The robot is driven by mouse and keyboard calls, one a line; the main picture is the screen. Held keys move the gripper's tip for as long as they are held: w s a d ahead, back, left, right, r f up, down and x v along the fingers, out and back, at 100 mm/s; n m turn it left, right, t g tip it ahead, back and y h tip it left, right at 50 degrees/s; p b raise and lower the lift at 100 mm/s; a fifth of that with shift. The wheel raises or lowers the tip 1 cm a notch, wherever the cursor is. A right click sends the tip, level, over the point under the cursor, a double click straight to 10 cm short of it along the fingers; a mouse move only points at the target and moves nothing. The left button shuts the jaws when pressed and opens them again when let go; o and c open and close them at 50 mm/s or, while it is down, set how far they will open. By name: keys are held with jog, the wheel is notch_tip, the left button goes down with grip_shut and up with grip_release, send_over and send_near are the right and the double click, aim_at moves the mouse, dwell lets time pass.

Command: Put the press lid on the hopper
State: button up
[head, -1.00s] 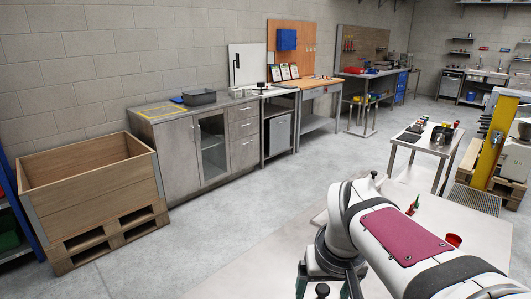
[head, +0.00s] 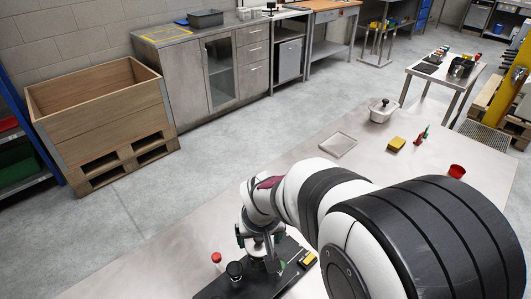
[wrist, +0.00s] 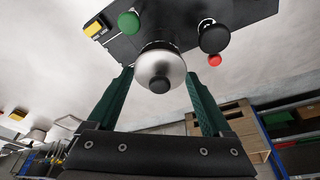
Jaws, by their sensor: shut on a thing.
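My gripper (wrist: 160,78) has its two green fingers shut on the sides of a round silver piece with a black knob, which looks like the press lid (wrist: 145,65). In the head view my gripper (head: 261,240) is low over a dark base plate (head: 225,287) on the bench. The plate carries a black knob (head: 234,269), a red knob (head: 216,257) and a yellow block (head: 307,259). A green knob (wrist: 129,22) shows in the wrist view. I cannot make out the hopper, nor whether the lid touches anything beneath it.
On the bench (head: 350,185) stand a white tub (head: 381,115) with a black knob, a shallow tray (head: 338,145), a yellow sponge (head: 396,145), a red cup (head: 457,171) and small red and green items (head: 421,138). A wooden crate (head: 95,105) stands on the floor at left.

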jog(key=shift+f, duration=0.65)
jog(key=shift+f, duration=0.55)
jog(key=o, duration=1.3)
jog(key=a+v, duration=0.1)
jog(key=v, duration=1.4)
jog(key=s+d+f+m+g, duration=0.1)
jog(key=s+d+m, duration=0.1)
jog(key=s, duration=0.3)
jog(key=s+d+f+m+g, duration=0.1)
jog(key=s+d+m, duration=0.1)
jog(key=s+d, duration=0.2)
jog(key=s+d+f+m+g+y, duration=0.1)
jog(key=s+d+m, duration=0.2)
jog(key=s, duration=0.5)
jog(key=shift+d+f, duration=0.2)
jog(key=shift+d, duration=0.05)
